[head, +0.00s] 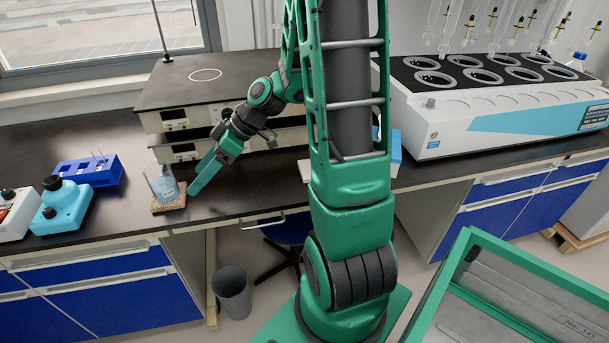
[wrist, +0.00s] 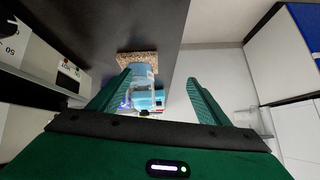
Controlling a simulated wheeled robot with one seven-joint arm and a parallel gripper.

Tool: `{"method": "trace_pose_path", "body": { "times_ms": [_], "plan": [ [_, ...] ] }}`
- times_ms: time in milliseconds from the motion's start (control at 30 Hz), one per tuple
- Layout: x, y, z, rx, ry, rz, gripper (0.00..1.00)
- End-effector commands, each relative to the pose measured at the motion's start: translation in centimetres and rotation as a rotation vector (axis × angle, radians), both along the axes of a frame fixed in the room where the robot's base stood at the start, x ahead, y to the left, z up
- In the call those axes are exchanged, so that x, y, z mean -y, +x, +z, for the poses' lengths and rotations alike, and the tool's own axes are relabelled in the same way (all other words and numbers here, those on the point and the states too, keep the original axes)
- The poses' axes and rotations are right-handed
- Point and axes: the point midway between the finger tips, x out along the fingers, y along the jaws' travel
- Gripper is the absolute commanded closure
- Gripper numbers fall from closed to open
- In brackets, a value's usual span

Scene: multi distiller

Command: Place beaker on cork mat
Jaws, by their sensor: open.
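A clear glass beaker (head: 165,186) with light blue contents stands on the small brown cork mat (head: 172,206), near the front edge of the dark bench in the head view. It looks upright. My gripper (head: 193,189) is just to the right of the beaker, pointing towards it, and looks apart from it. In the wrist view my gripper (wrist: 162,84) has its two green fingers spread with nothing held between them. The cork mat (wrist: 128,57) and the beaker (wrist: 143,72) show beyond the left finger, which partly covers them.
A turquoise device (head: 64,205) and a blue rack (head: 88,171) stand left of the mat. Stacked hotplate units (head: 175,120) stand behind my gripper. A large multi-position heater (head: 500,115) is at right. The bench front edge is close to the mat.

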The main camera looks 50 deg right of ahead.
Motion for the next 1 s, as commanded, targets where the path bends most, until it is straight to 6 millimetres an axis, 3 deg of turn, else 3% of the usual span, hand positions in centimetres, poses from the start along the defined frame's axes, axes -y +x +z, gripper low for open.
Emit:
{"method": "trace_pose_path", "body": {
  "times_ms": [233,400,700,833,1000],
  "plan": [
    [3.7,-7.3,0.7,-0.327,-0.2,-0.255,0.3],
    [6.7,-13.0,2.3,-0.51,-0.29,-0.523,0.3],
    [10.2,-22.9,5.6,-0.741,-0.317,-1.043,0.3],
    [10.7,-25.4,6.2,-0.793,-0.299,-1.18,0.3],
    [10.9,-26.6,6.4,-0.818,-0.289,-1.242,0.3]
  ]
}}
